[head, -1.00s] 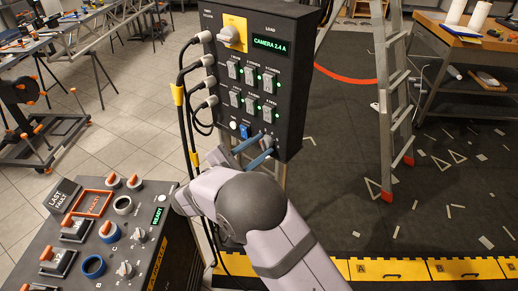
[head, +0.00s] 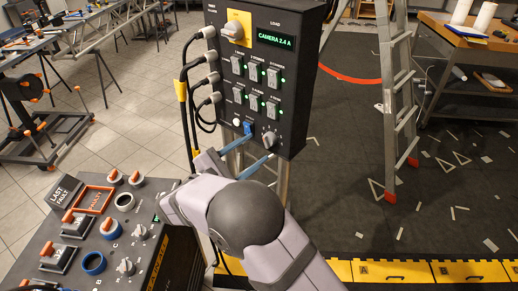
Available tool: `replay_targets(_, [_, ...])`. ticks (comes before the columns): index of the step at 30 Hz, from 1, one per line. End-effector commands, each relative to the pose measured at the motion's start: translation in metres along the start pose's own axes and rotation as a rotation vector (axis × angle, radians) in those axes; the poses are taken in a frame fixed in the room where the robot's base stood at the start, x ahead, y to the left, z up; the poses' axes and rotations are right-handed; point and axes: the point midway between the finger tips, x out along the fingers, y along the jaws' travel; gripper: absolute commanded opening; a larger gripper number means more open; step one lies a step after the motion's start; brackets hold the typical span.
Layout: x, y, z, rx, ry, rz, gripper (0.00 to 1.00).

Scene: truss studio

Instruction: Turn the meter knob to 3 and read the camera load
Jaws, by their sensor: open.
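The meter knob (head: 269,139) is a small grey dial low on the black power panel (head: 297,75). Its pointer and numbers are too small to read. The green load display (head: 275,40) at the panel's top right reads "CAMERA 2.4 A". My gripper (head: 261,146) is open, with its two blue fingers spread apart. One fingertip is left of the knob near the blue switch (head: 248,128); the other is below the knob. Nothing is held between them. I cannot tell whether either finger touches the panel.
The panel carries a yellow-backed rotary switch (head: 238,28), several grey breakers and plugged cables on its left side. A control console (head: 130,235) stands at lower left. A ladder (head: 400,100) stands to the right on dark floor. A workbench (head: 470,50) is at the back right.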

Motion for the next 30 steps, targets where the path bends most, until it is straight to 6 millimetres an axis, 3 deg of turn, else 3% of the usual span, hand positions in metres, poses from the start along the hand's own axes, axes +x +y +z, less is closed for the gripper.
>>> replay_targets(3, [-0.016, -0.001, -0.002, 0.001, 0.002, 0.002, 0.49])
replay_targets(9, [-0.028, 0.000, 0.000, 0.000, 0.000, 0.001, 0.49])
replay_targets(23, [-0.029, 0.000, 0.000, 0.002, 0.000, 0.000, 0.49])
replay_targets(27, [-0.029, 0.001, -0.011, 0.012, 0.046, 0.002, 0.49])
replay_targets(30, [-0.032, -0.015, -0.035, 0.024, 0.137, -0.060, 0.49])
